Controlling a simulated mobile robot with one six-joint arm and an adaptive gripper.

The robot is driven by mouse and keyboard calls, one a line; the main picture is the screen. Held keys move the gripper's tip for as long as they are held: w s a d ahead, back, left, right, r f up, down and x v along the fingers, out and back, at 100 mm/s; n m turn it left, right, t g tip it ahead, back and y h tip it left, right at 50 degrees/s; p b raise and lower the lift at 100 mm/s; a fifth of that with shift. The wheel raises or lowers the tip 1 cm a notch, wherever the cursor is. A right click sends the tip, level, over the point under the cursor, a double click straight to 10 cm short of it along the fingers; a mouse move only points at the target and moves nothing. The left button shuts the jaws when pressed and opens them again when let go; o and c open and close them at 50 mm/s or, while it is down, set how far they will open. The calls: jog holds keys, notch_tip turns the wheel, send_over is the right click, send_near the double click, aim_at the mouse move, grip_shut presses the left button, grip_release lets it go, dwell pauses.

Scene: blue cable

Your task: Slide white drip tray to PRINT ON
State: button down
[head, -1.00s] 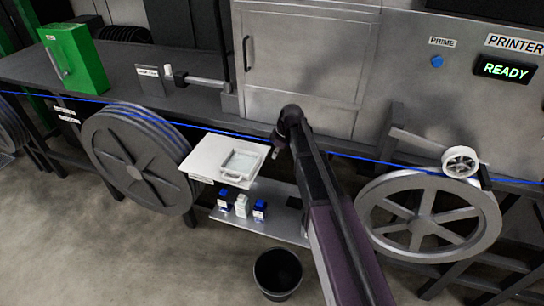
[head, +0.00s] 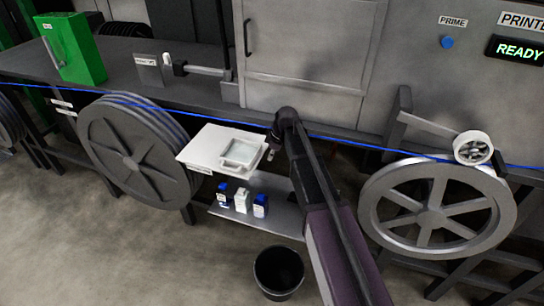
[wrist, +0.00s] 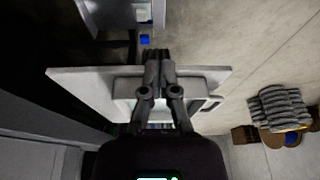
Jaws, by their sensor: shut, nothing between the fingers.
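The white drip tray (head: 240,151) is a shallow square tray with a handle. It sits on the right part of a white platform (head: 201,146), which has a small unreadable label on its front edge. My gripper (head: 272,153) is shut and empty, beside the tray's right side in the head view. In the wrist view, my shut fingers (wrist: 158,58) cross in front of the tray (wrist: 124,104) and hide its middle. The tray's handle shows on the right there. I cannot tell whether the fingers touch the tray.
A blue cable (head: 340,140) runs behind the platform between a dark reel (head: 130,160) and a spoked wheel (head: 432,213). Several small bottles (head: 241,201) stand on a lower shelf (head: 280,213). A black bin (head: 279,270) stands on the floor. The printer displays READY (head: 516,50).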

aim_at(258, 161)
jog(key=shift+w+a+f+b, duration=0.2)
jog(key=shift+a+f, duration=0.1)
jog(key=shift+a, duration=0.4)
jog(key=shift+w+a+f+b, duration=0.15)
jog(key=shift+w+a+f, duration=0.1)
jog(key=shift+a, duration=0.5)
jog(key=shift+w+a+f+b, duration=0.2)
jog(key=shift+a+f, duration=0.1)
jog(key=shift+a, duration=0.4)
jog(key=shift+a, duration=0.1)
jog(key=w+a, duration=0.1)
jog(key=a, duration=0.4)
jog(key=w+a, duration=0.2)
jog(key=a, duration=0.3)
jog(key=w+a, duration=0.1)
jog(key=a, duration=0.4)
jog(key=shift+w+a, duration=0.15)
jog(key=shift+w, duration=0.15)
jog(key=shift+s+d, duration=0.1)
jog(key=shift+d, duration=0.1)
